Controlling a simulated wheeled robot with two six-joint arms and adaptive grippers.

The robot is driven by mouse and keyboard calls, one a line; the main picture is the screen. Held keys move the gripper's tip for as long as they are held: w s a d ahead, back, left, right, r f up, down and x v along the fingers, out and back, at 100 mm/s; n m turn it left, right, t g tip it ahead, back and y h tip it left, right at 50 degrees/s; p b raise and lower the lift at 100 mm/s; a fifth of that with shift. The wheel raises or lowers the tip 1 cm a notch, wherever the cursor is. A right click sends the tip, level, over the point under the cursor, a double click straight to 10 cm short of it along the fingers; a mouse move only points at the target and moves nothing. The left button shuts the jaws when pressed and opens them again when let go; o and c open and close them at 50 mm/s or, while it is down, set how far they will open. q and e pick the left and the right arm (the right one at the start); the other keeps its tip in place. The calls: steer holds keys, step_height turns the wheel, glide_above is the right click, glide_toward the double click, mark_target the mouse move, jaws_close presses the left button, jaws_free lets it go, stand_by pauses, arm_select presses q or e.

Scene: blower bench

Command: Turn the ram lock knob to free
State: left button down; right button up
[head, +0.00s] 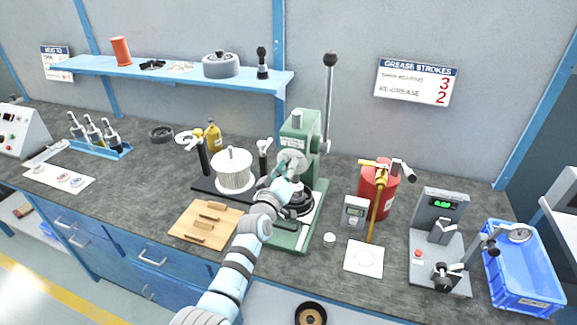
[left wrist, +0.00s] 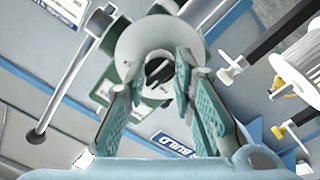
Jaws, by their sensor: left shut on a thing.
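The green arbor press (head: 299,130) stands on the bench, its long lever with a black ball (head: 330,60) pointing up. The ram lock knob (left wrist: 158,68) shows in the left wrist view as a small dark disc with a pale line, inside a pale round housing. My left gripper (head: 288,178) is at the front of the press and covers the knob in the head view. In the left wrist view its fingers (left wrist: 160,82) lie on both sides of the knob, shut on it. The knob's lock and free marks cannot be read. My right gripper is not in view.
Left of the press are a white ribbed cylinder (head: 234,170) on a black stand and a wooden tray (head: 205,222). Right are a small meter (head: 355,211), a red canister (head: 376,188), a grey gauge stand (head: 440,240) and a blue bin (head: 525,270).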

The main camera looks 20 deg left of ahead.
arm_select(q)
steer(key=shift+f+n+p, duration=0.15)
steer(key=shift+n+p, duration=0.25)
steer(key=shift+n, duration=4.5)
steer(key=c, duration=1.3)
jaws_free()
steer(key=shift+c, duration=0.2)
steer(key=shift+s, duration=0.15)
steer(key=s, duration=1.1)
steer(key=shift+s+a, duration=0.4)
steer(key=shift+a, duration=0.05)
